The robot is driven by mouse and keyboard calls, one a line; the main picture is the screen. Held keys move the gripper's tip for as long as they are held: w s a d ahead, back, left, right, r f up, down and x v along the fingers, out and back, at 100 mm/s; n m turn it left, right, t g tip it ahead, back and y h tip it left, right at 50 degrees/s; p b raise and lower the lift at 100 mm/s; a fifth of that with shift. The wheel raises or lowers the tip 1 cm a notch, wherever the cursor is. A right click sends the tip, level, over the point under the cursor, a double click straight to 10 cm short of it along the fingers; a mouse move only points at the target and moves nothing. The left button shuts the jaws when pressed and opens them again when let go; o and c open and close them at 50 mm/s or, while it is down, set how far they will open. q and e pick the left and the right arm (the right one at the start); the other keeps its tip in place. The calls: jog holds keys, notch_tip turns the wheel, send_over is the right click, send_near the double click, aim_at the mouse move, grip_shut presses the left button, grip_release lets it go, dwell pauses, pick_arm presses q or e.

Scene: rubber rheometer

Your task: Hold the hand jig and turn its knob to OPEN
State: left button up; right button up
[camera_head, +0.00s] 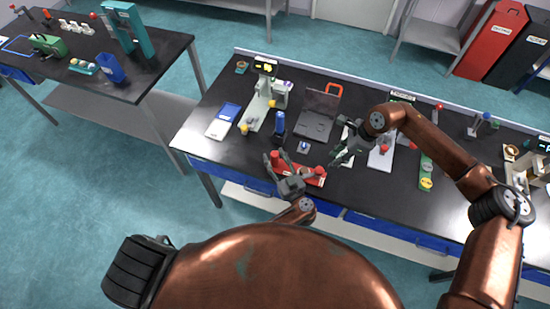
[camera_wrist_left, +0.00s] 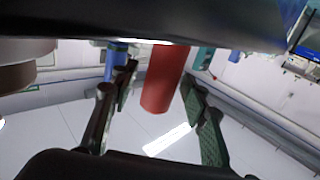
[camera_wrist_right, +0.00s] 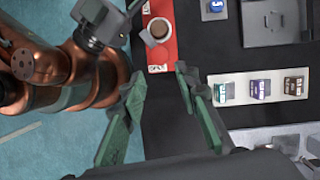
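The hand jig (camera_head: 314,179) is a red base on the bench's front edge, with a red upright handle (camera_head: 275,155) at its left end. A round brownish knob (camera_wrist_right: 158,29) sits on the red base in the right wrist view, above an "OPEN" label (camera_wrist_right: 157,68). My left gripper (camera_head: 276,160) is at the handle. In the left wrist view the red handle (camera_wrist_left: 163,80) stands between its open fingers (camera_wrist_left: 158,82), with a gap at the left finger. My right gripper (camera_head: 337,160) is open and empty, right of the knob; its fingers show in the right wrist view (camera_wrist_right: 160,75).
A blue bottle (camera_head: 279,124) stands behind the jig. A dark laptop-like case (camera_head: 316,116) is behind it to the right. A white strip with several small labelled blocks (camera_wrist_right: 258,88) lies beside my right gripper. Bare black bench separates the jig from this strip.

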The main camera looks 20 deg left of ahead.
pick_arm(q)
grip_shut()
pick_arm(e)
jog(key=shift+o, duration=0.7)
